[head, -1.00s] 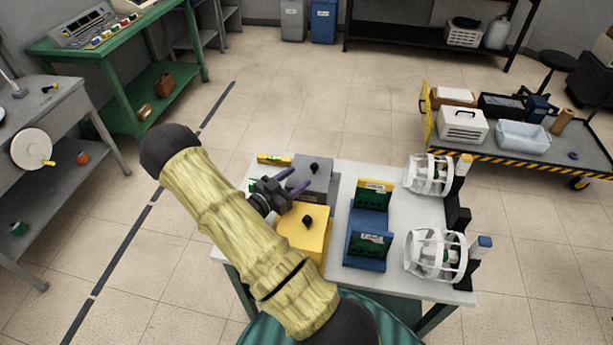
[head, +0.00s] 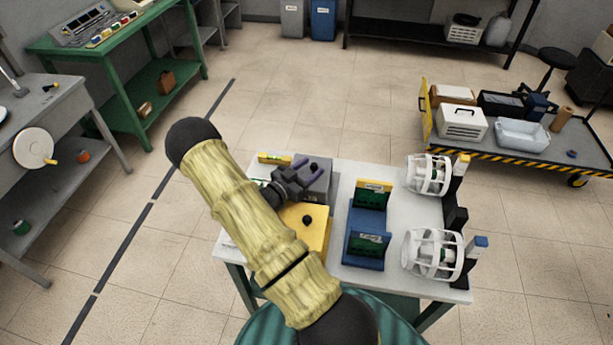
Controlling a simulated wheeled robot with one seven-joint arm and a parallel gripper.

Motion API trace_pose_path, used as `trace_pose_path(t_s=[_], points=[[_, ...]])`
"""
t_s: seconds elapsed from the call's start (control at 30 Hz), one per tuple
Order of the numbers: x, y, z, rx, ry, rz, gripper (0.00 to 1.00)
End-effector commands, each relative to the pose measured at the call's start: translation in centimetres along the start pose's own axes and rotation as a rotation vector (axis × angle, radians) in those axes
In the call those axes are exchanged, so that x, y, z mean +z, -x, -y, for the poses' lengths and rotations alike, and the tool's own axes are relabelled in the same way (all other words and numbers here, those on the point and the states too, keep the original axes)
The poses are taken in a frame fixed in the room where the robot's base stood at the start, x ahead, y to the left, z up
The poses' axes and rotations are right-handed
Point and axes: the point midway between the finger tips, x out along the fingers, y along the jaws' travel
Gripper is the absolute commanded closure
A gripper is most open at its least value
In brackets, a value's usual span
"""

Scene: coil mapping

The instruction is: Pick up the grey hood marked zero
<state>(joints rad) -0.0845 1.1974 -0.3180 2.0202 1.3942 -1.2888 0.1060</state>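The grey hood (head: 318,186) is a box with a black knob (head: 314,167) on top, on the white table behind the yellow hood. I cannot make out a zero mark on it. My gripper (head: 309,169) is over the grey hood, its two purple-tipped fingers apart on either side of the knob in the picture. It looks open. I cannot tell how high the fingers are above the top or whether they touch the knob. My arm hides part of the hood's left side.
A yellow hood (head: 318,220) with a black knob stands in front. A blue stand (head: 363,252) with green boards is to the right. Two white cages (head: 428,174) (head: 433,256) stand at the right edge. A yellow block (head: 272,158) lies at the back left.

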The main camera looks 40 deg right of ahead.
Motion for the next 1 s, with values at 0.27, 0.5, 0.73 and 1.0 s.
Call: trace_pose_path(t_s=[0.27,0.5,0.73,1.0], points=[[0.0,0.0,0.0,0.000,0.000,0.000,1.00],[-0.1,0.0,0.0,0.000,0.000,-0.001,1.00],[-1.1,0.0,0.1,0.000,-0.002,-0.001,1.00],[-5.0,0.1,0.0,0.000,-0.006,-0.001,1.00]])
